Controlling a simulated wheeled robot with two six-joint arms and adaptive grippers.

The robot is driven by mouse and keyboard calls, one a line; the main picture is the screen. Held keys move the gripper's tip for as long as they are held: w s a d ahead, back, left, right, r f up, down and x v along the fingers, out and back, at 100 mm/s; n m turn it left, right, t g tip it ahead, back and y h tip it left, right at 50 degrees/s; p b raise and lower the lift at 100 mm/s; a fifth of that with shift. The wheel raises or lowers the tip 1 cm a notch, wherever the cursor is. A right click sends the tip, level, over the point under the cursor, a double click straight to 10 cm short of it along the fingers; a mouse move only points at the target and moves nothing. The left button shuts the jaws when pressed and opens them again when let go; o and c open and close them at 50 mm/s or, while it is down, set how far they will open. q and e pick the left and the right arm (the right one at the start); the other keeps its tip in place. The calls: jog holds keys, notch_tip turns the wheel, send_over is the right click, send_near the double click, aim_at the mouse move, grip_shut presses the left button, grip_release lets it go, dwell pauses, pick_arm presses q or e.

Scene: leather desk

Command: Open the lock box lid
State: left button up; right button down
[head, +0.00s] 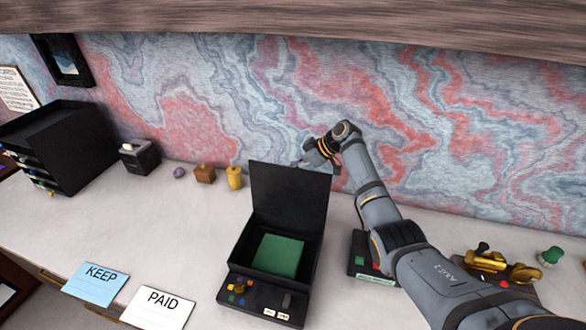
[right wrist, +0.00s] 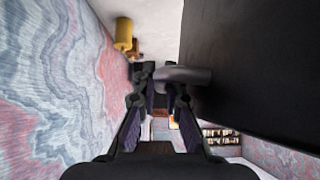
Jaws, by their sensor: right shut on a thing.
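The black lock box (head: 231,266) stands on the desk with its lid (head: 290,198) raised roughly upright at the back. A green felt-like block or lining (head: 278,255) shows inside the box. My right gripper (head: 308,161) is at the top edge of the lid, partly hidden behind it. In the right wrist view my right gripper (right wrist: 160,84) is shut on a grey rounded handle (right wrist: 186,75) that projects from the dark lid (right wrist: 255,70). My left gripper is in neither view.
A yellow cylinder (head: 234,178), brown block (head: 205,174) and purple stone (head: 179,172) stand left of the lid. KEEP (head: 96,280) and PAID (head: 158,308) cards lie at the front. A dark stamp-like box (head: 360,262) sits right, beside my right arm.

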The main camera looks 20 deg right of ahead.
dwell(0.3)
jog(key=c, duration=1.7)
grip_release()
jog(key=v, duration=1.2)
jog(key=shift+r, duration=0.1)
